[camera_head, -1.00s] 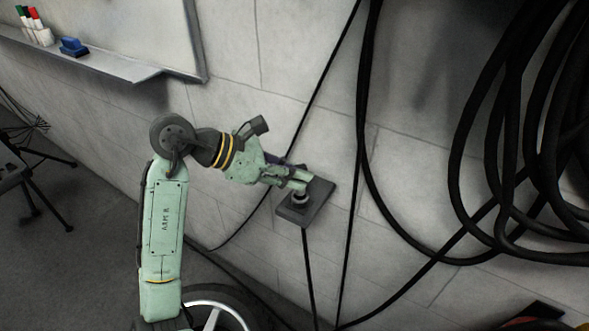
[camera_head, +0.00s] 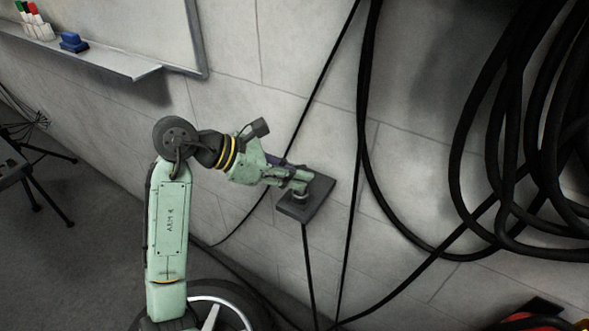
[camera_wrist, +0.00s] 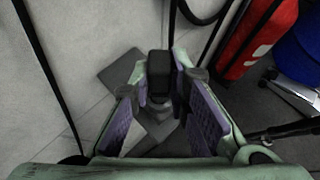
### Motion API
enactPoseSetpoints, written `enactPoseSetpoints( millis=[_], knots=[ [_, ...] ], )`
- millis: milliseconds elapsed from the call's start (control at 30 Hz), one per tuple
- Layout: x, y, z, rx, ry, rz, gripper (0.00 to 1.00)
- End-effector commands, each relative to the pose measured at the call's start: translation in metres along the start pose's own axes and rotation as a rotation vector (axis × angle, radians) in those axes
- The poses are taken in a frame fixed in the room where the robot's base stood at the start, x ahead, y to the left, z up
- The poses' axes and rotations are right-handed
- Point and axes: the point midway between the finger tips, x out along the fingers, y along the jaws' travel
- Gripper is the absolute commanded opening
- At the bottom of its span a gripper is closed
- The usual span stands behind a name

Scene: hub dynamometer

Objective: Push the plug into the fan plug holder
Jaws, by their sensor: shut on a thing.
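The fan plug holder is a dark square plate (camera_head: 319,202) on the pale block wall, right of centre in the head view. It shows in the wrist view as a grey plate (camera_wrist: 118,69) behind the fingers. My gripper (camera_head: 298,182) reaches the plate from the left. In the wrist view its purple-padded fingers (camera_wrist: 159,92) are shut on a black plug (camera_wrist: 159,66). A round grey collar (camera_head: 300,197) shows just below the fingertips, against the plate. The fingers hide the contact, so I cannot tell how deep the plug sits.
Thick black cables (camera_head: 366,120) hang down the wall to the right of the holder, with large coils (camera_head: 462,170) further right. A whiteboard ledge (camera_head: 95,58) juts out at the upper left. A red object (camera_wrist: 250,45) stands at upper right in the wrist view.

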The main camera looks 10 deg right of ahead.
Motion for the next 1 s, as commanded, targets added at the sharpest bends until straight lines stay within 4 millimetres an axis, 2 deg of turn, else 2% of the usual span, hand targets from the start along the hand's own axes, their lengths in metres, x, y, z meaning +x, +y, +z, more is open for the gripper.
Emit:
enactPoseSetpoints(
  millis=[567,1000],
  knots=[
    [0.001,0.0,-0.002,0.0,0.0,0.0,0.0],
    [0.008,0.0,-0.012,0.0,0.0,0.0,0.0]
  ],
)
